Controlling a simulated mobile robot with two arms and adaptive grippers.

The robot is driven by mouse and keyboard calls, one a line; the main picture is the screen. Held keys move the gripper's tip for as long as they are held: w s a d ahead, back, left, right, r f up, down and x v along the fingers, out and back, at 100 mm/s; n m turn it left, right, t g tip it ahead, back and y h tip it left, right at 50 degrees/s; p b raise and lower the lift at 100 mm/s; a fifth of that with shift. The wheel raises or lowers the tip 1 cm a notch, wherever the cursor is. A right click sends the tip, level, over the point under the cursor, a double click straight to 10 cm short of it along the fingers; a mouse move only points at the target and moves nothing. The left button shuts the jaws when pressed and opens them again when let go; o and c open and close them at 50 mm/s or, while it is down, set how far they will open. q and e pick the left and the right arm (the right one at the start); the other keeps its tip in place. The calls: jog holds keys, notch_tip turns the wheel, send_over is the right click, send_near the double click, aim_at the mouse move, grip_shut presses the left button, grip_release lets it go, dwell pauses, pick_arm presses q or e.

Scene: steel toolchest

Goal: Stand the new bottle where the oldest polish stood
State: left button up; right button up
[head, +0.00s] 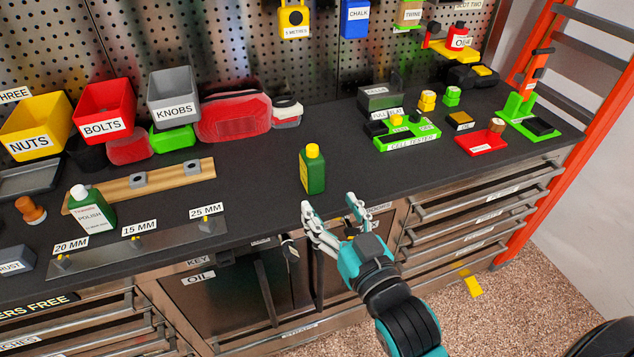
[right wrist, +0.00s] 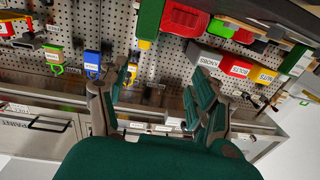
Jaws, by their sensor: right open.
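A green bottle with a yellow cap (head: 313,172) stands upright on the dark worktop near its front edge. A green bottle with a white cap and a white label reading POLISH (head: 92,212) stands upright at the left, in front of a wooden strip. I cannot tell from their looks which is new or oldest. My right gripper (head: 329,204) is open and empty at the worktop's front edge, just in front of the yellow-capped bottle and apart from it. In the right wrist view, its open fingers (right wrist: 162,80) show below a green shape (right wrist: 149,18), likely that bottle. My left gripper is not seen.
The wooden strip (head: 180,178) with grey blocks and a metal strip with size tags lie at the left. Bins for nuts (head: 32,125), bolts and knobs stand behind. A green cell tester (head: 405,142) and red tray (head: 480,145) are right.

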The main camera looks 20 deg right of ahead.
aim_at(317, 166)
jog(key=shift+h, duration=0.6)
jog(key=w, duration=0.3)
jog(key=w+d, duration=0.1)
jog(key=w, duration=0.3)
jog(key=w+d, duration=0.1)
jog(key=w, duration=0.2)
jog(key=shift+w+f, duration=0.15)
jog(key=shift+f, duration=0.1)
jog(key=shift+w+a+f+p, duration=0.15)
jog(key=shift+w+p, duration=0.1)
jog(key=shift+w, duration=0.75)
jog(key=shift+w+f+p, duration=0.2)
jog(key=shift+w+p, duration=0.1)
jog(key=shift+w, duration=0.65)
jog(key=shift+w+a+f+p, duration=0.15)
jog(key=shift+w+p, duration=0.1)
jog(key=shift+w, duration=0.75)
jog(key=shift+s, duration=0.1)
jog(key=shift+c, duration=0.2)
grip_shut()
